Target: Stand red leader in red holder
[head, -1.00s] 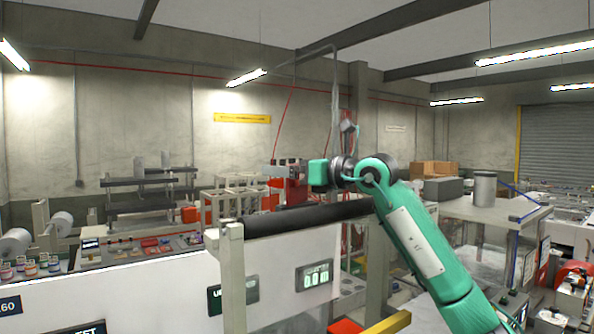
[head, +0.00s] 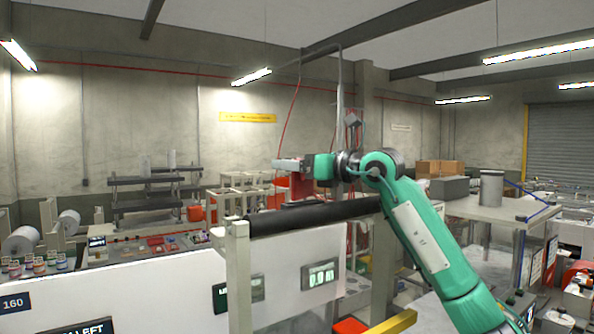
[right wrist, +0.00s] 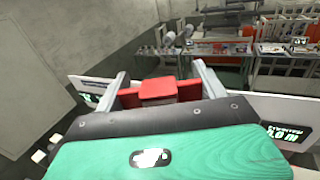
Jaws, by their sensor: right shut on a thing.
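My right gripper (head: 290,164) shows in the head view above the dark roller (head: 315,215), its fingers pointing left. It is shut on a red piece (head: 301,183), which I take for the red leader and which hangs below the fingers. In the right wrist view the red piece (right wrist: 158,90) sits between the two grey fingers as a wide bar with a raised block in front. The red piece appears held in the air, clear of the roller. I cannot make out the red holder in either view. My left gripper is out of view.
A white panel (head: 180,280) with small displays stands below the roller, carried by a pale post (head: 238,270). A grey table (head: 470,207) with a metal cylinder (head: 491,187) is at the right. Several paper rolls and pots are at far left.

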